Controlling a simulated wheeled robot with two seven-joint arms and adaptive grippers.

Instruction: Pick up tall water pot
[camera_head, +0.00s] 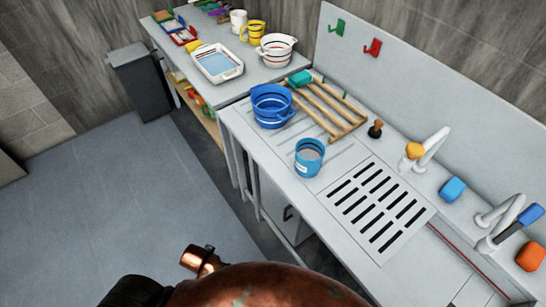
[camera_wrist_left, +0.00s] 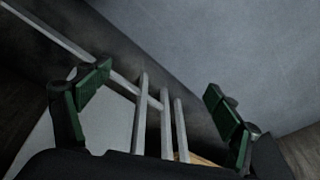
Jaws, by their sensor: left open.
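Several pots stand on the grey counter; I cannot tell for sure which one is the tall water pot. A light blue cup-shaped pot (camera_head: 309,158) with a pale label stands upright left of the slotted drain grate. A wider dark blue pot (camera_head: 271,106) with handles stands behind it, beside the wooden rack. A white banded pot (camera_head: 277,50), a yellow mug (camera_head: 252,33) and a white mug (camera_head: 238,20) stand on the far table. My left gripper (camera_wrist_left: 160,82) is open and empty in the left wrist view, with metal table legs beyond its green fingers. My right gripper is not in view.
The slatted wooden rack (camera_head: 328,106) and drain grate (camera_head: 378,207) lie on the counter (camera_head: 240,122). Taps (camera_head: 430,147) stand at the right. A white tray (camera_head: 217,62) is on the far table. A dark bin (camera_head: 141,80) stands on the floor, which is open at left.

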